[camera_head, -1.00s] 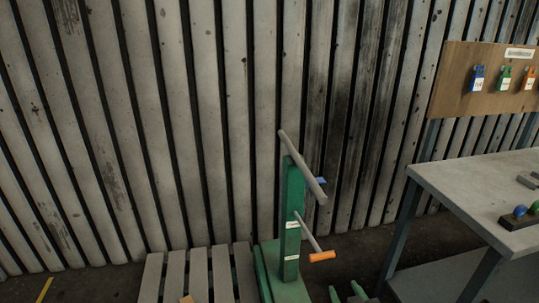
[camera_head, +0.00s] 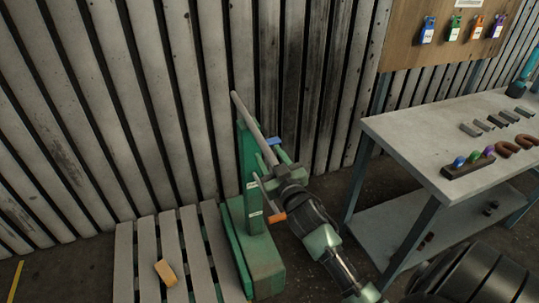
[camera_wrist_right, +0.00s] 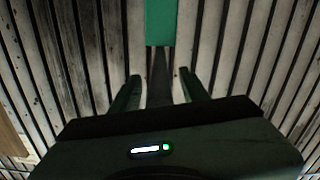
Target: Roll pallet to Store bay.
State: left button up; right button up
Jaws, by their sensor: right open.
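A slatted pallet (camera_head: 145,262) lies on the floor at the lower left, with a small orange-tan block (camera_head: 166,273) on it. A green pallet truck (camera_head: 262,262) stands at its right side, with an upright green post and a grey crossbar handle (camera_head: 245,118) on top. A thinner lever with an orange grip (camera_head: 272,217) sticks out lower on the post. My right gripper (camera_head: 268,162) is open beside the handle's near end; I cannot tell whether it touches. In the right wrist view, its open fingers (camera_wrist_right: 158,88) point toward the green post (camera_wrist_right: 161,22). The Store bay is not identifiable.
A grey workbench (camera_head: 400,150) stands at the right, close to my right arm, with bars and a rack of coloured knobs (camera_head: 468,164) on it. A board with coloured tags (camera_head: 415,50) is behind it. A slatted wall (camera_head: 60,120) closes the back. A yellow floor line (camera_head: 15,282) shows at far left.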

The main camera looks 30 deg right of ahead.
jog(key=shift+w, duration=0.1)
grip_shut()
dwell(1.4)
